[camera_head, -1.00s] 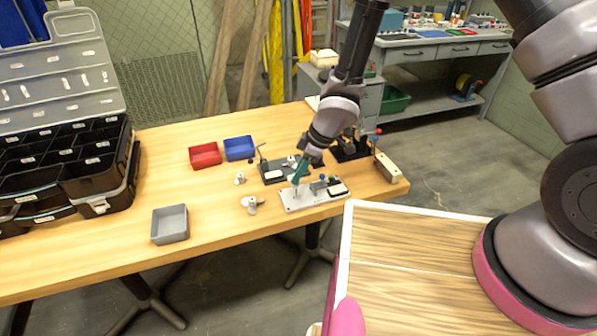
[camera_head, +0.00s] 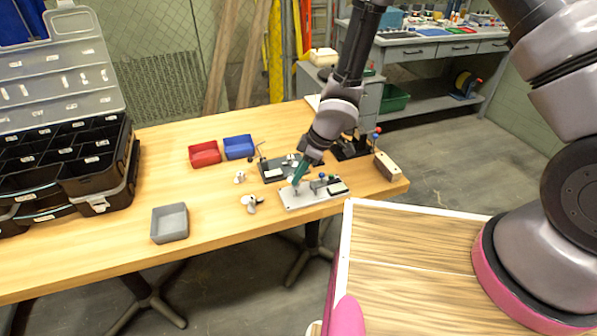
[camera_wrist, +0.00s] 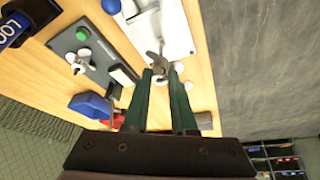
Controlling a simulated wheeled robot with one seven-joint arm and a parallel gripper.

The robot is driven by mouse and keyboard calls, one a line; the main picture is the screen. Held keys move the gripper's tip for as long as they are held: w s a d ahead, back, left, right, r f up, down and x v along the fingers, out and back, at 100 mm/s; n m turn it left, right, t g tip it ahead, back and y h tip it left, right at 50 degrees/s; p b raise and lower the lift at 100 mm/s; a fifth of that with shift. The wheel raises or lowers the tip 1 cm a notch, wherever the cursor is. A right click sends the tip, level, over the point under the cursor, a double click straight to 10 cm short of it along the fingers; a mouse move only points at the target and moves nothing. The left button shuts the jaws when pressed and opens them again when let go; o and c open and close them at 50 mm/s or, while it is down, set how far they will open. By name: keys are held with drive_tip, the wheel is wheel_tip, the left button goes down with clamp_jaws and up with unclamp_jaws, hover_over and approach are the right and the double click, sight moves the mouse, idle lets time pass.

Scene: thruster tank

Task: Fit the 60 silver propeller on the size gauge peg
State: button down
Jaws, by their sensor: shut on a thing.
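My gripper (camera_wrist: 160,78) has green fingers and is shut on a small grey-silver propeller (camera_wrist: 157,62) in the wrist view. No size mark can be read on it. The pale gauge plate (camera_wrist: 178,32) lies just beyond the fingertips, and the propeller shows against its near end. In the head view my gripper (camera_head: 295,182) is at the left end of this plate (camera_head: 318,198). The peg under the propeller is hidden, so I cannot tell whether the propeller is around it or above it.
Loose silver propellers (camera_head: 251,203) (camera_head: 239,177) lie left of the plate. A dark fixture plate (camera_head: 272,174) stands behind it. Blue (camera_head: 239,148), red (camera_head: 205,154) and grey (camera_head: 170,223) bins and a black organiser case (camera_head: 100,180) are further left. The front middle of the table is clear.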

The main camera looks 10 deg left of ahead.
sight(299, 184)
drive_tip(key=shift+f, duration=0.35)
drive_tip(key=shift+f, duration=0.3)
drive_tip(key=shift+f, duration=0.4)
drive_tip(key=shift+f, duration=0.15)
idle(0.5)
drive_tip(key=shift+f, duration=0.55)
drive_tip(key=shift+f, duration=0.4)
idle(0.4)
drive_tip(key=c, duration=0.7)
unclamp_jaws()
drive_tip(key=shift+o, duration=0.2)
